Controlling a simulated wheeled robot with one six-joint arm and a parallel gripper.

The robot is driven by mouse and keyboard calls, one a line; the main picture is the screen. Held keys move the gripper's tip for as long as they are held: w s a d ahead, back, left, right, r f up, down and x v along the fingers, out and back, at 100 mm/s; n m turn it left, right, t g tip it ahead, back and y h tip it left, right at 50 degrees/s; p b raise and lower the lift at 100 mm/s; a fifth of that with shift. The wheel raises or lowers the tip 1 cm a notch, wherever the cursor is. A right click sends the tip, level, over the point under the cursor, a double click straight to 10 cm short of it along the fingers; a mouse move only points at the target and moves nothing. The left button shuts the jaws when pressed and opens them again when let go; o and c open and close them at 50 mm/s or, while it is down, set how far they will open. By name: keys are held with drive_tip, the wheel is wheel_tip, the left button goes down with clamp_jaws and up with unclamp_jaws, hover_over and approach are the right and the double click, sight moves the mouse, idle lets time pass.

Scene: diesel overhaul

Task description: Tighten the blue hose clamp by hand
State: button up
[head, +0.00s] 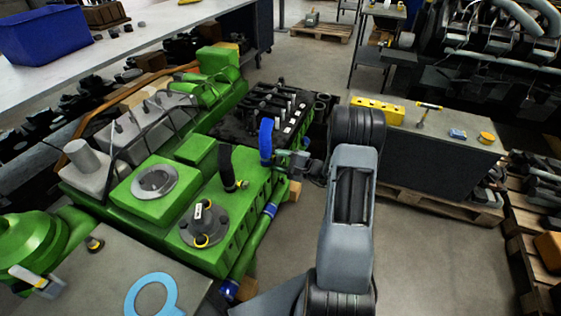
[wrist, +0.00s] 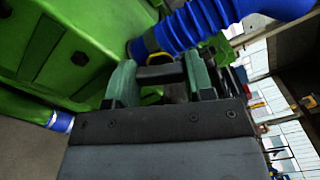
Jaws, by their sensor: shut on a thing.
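The blue corrugated hose (wrist: 195,25) crosses the top of the wrist view and ends low at the green engine block. In the head view the blue hose (head: 266,138) stands upright at the block's far right edge. My gripper (wrist: 160,78) has its two green-grey fingers on either side of a dark piece with a yellow part, the hose clamp (wrist: 160,59), at the hose's lower end. The fingers are shut on it. In the head view my gripper (head: 283,158) reaches the hose foot from the right; the clamp is hidden there.
The green engine (head: 130,222) fills the left. A black hose (head: 226,168) rises beside the blue one. A blue-banded pipe (head: 262,222) runs along the engine's side. A dark bench (head: 430,160) with a yellow block (head: 377,110) stands right. Open floor lies at the lower right.

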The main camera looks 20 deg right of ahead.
drive_tip(key=m+p, duration=0.1)
drive_tip(key=m, duration=0.4)
drive_tip(key=shift+d+m, duration=0.1)
drive_tip(key=shift+m, duration=0.3)
drive_tip(key=m+p, duration=0.6)
drive_tip(key=m, duration=1)
drive_tip(key=shift+m, duration=0.3)
drive_tip(key=shift+d+m, duration=0.1)
drive_tip(key=shift+m, duration=0.2)
drive_tip(key=o, duration=0.7)
drive_tip(key=shift+d, duration=0.1)
drive_tip(key=shift+o, duration=1.1)
drive_tip(key=b+v, duration=0.1)
drive_tip(key=v, duration=1.2)
drive_tip(key=shift+s, duration=0.35)
